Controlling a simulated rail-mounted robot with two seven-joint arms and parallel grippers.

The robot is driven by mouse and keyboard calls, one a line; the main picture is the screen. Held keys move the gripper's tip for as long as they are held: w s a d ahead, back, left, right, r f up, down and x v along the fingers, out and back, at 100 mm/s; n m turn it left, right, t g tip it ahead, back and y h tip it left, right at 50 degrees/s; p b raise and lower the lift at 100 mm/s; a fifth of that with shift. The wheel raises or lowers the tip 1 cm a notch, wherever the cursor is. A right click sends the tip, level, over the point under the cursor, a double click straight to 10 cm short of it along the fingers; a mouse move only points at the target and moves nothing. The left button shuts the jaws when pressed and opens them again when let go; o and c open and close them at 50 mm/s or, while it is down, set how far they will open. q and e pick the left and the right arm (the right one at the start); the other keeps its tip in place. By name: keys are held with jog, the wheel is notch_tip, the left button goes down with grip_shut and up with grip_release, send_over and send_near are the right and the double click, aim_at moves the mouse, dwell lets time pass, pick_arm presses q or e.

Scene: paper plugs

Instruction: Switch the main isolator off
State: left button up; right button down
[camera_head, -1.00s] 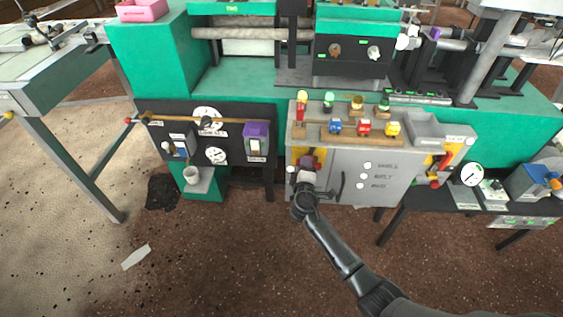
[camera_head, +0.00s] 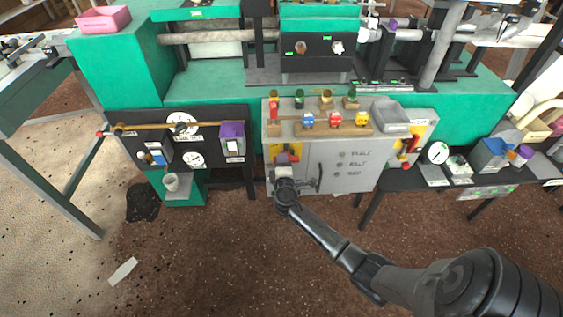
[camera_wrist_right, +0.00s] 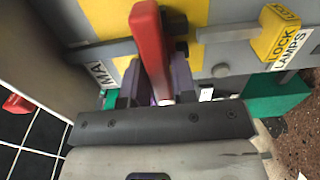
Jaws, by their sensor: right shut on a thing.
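The main isolator's red handle (camera_wrist_right: 152,45) stands upright in the right wrist view, before a yellow plate (camera_wrist_right: 196,58). A partly hidden label beginning "MA" (camera_wrist_right: 97,78) is beside it. My right gripper (camera_wrist_right: 157,88) is shut on this handle, its purple fingers on either side of it. In the head view the right gripper (camera_head: 284,168) is at the left front of the grey cabinet (camera_head: 322,178), covering most of the isolator. My left gripper is not in view.
Colored padlocks (camera_head: 335,119) and a grey tray (camera_head: 390,116) sit on the cabinet top. A second red handle (camera_head: 408,149) is at its right. A black gauge panel (camera_head: 210,145) stands to the left. A yellow lock box (camera_wrist_right: 282,33) shows in the wrist view.

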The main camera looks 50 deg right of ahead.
jog(key=c, duration=1)
grip_release()
jog(key=shift+c, duration=0.2)
jog(key=shift+a, duration=0.1)
jog(key=p+v, duration=0.3)
jog(key=v, duration=1)
jog(key=shift+s+a, duration=0.2)
jog(key=shift+s, duration=0.1)
